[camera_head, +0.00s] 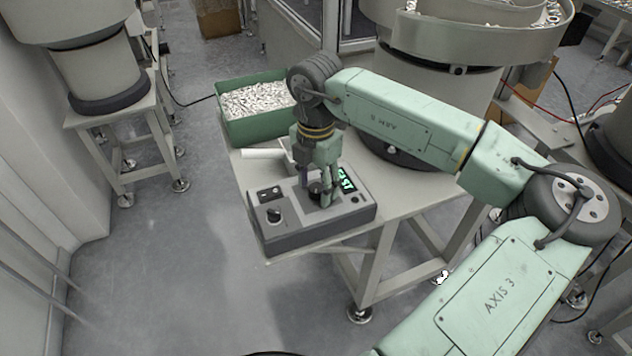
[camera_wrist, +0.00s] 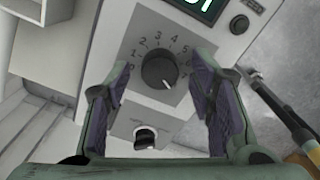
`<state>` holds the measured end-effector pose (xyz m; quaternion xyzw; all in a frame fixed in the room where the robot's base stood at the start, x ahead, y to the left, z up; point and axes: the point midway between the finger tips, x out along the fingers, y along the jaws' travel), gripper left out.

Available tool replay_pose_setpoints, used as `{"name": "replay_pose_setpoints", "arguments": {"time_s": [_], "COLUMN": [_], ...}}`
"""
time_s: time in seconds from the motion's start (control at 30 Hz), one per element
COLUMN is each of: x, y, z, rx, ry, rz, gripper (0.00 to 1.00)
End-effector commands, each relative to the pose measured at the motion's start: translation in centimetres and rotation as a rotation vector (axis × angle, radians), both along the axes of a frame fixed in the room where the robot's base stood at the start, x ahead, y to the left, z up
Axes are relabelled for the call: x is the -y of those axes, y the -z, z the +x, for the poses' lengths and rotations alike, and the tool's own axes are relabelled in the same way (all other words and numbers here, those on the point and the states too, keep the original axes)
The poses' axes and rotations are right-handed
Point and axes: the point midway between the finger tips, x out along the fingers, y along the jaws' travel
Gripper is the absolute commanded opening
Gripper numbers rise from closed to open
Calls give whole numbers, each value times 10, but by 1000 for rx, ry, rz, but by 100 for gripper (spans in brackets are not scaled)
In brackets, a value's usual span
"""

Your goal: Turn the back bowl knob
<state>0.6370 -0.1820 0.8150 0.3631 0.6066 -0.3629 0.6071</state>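A black round knob (camera_wrist: 160,69) with a white mark near its lower edge sits on a grey control box, inside a ring of printed numbers. My gripper (camera_wrist: 163,78) is open, with one finger on each side of the knob. A gap shows between each finger and the knob; depth is hard to judge. In the head view my gripper (camera_head: 322,188) points down at the control box (camera_head: 310,228), and its fingers partly hide the knob there. No label naming the bowl is readable.
A lit green display (camera_head: 346,181) is right of my gripper. A green bin (camera_head: 252,127) of small metal parts stands behind on the table (camera_head: 412,190). A large bowl feeder (camera_head: 478,42) stands behind my arm.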

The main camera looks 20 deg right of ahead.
Motion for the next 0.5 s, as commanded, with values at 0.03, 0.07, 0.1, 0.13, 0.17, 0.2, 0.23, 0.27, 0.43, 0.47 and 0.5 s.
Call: {"name": "replay_pose_setpoints", "arguments": {"time_s": [0.03,0.07,0.1,0.13,0.17,0.2,0.23,0.27,0.43,0.47,0.5], "x": [0,0,0,0,0,0,0,0,0,0,0], "y": [0,0,0,0,0,0,0,0,0,0,0], "z": [0,0,0,0,0,0,0,0,0,0,0], "rx": [0,0,0,0,0,0,0,0,0,0,0], "ry": [0,0,0,0,0,0,0,0,0,0,0], "rz": [0,0,0,0,0,0,0,0,0,0,0], "gripper": [46,44,41,39,37,34,32,30,19,17,14]}}
